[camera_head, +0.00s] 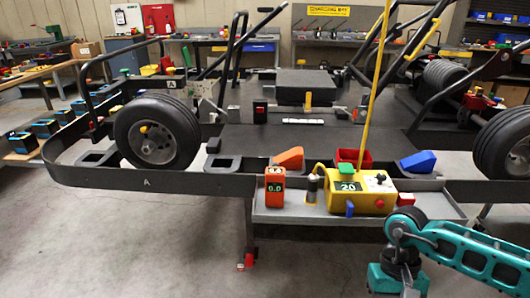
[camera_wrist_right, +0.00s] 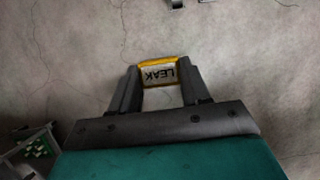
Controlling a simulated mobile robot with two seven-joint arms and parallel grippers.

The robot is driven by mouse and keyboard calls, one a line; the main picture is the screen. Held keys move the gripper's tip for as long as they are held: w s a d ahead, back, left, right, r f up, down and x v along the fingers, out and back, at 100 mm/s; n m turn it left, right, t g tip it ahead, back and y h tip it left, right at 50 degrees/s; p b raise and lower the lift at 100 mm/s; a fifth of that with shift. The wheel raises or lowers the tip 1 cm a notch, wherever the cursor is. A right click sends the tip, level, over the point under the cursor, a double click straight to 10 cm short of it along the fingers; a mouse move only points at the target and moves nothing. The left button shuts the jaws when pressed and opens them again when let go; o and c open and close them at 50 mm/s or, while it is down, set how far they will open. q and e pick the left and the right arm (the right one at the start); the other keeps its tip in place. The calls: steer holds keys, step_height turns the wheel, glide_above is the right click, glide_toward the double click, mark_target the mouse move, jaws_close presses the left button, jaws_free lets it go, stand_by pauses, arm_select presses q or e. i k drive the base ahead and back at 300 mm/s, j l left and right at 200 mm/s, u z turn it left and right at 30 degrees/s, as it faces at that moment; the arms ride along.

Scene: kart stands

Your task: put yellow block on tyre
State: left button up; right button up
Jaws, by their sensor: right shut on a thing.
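My right gripper (camera_wrist_right: 159,82) is shut on the yellow block (camera_wrist_right: 158,62), which has a yellow rim and a pale face marked LEAK, upside down in the right wrist view. Bare concrete floor lies behind the block. In the head view my teal right arm (camera_head: 465,252) is at the lower right; its fingers and the block are out of that picture. A black tyre (camera_head: 178,117) with a grey hub is on the kart at the left. Another tyre (camera_head: 497,150) is cut off at the right edge. My left gripper is in neither view.
The kart's black front bumper (camera_head: 75,178) runs across the middle. A tray (camera_head: 285,215) in front holds an orange meter (camera_head: 274,187) and a yellow box (camera_head: 360,202) with a tall yellow pole (camera_head: 378,80).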

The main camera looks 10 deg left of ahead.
mark_target(150, 95)
steer(key=i+j+u, duration=0.1)
steer(key=j, duration=0.7)
steer(key=i+j+u, duration=0.15)
steer(key=j, duration=0.2)
steer(key=i+j, duration=0.15)
steer(key=j, duration=0.25)
steer(key=i+j+u, duration=0.15)
steer(key=j, duration=0.2)
steer(key=i+j, duration=0.1)
steer(key=j, duration=0.25)
steer(key=k+j+u, duration=0.05)
